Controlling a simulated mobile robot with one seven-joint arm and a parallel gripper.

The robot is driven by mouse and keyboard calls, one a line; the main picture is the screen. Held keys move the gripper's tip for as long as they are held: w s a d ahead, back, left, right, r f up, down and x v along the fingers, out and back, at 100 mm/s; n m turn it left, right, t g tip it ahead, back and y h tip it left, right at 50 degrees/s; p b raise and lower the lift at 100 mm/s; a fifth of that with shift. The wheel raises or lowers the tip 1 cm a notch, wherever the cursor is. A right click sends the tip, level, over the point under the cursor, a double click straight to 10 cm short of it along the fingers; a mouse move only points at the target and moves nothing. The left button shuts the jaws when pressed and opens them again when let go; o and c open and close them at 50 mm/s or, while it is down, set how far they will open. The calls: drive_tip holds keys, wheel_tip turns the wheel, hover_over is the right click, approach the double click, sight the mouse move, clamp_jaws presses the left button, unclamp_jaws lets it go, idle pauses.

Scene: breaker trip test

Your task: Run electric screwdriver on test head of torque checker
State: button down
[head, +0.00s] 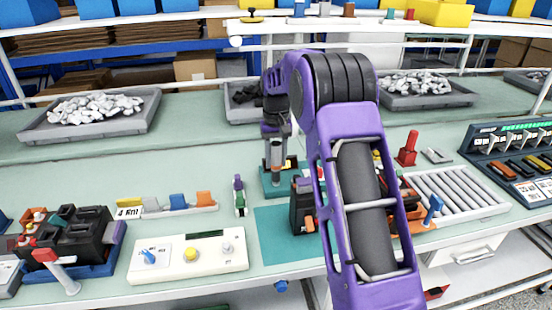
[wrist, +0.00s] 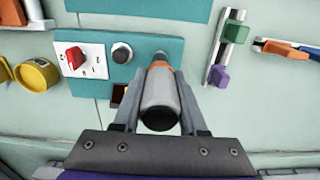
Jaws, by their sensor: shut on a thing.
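An electric screwdriver (wrist: 160,100) with a grey body and an orange band is held between the two fingers of my gripper (wrist: 158,112). In the head view the screwdriver (head: 276,152) hangs upright below my gripper (head: 276,128), over a teal unit. This unit, apparently the torque checker (head: 270,187), shows in the wrist view as a teal plate (wrist: 135,45) with a red knob on a white panel and a round black knob (wrist: 122,53). The screwdriver's tip is over the plate's right part. I cannot tell whether it touches; the spot under it is hidden.
A white control box (head: 188,258) stands at the front left. A black-and-blue fixture (head: 75,240) is further left. A small rail with a green and a purple block (head: 239,197) stands close left of the teal unit. My arm hides part of the bench to the right.

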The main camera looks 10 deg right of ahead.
sight(276, 144)
drive_tip(key=shift+f, duration=0.35)
idle(1.1)
drive_tip(key=shift+r+p, duration=1.1)
drive_tip(key=shift+r, duration=2)
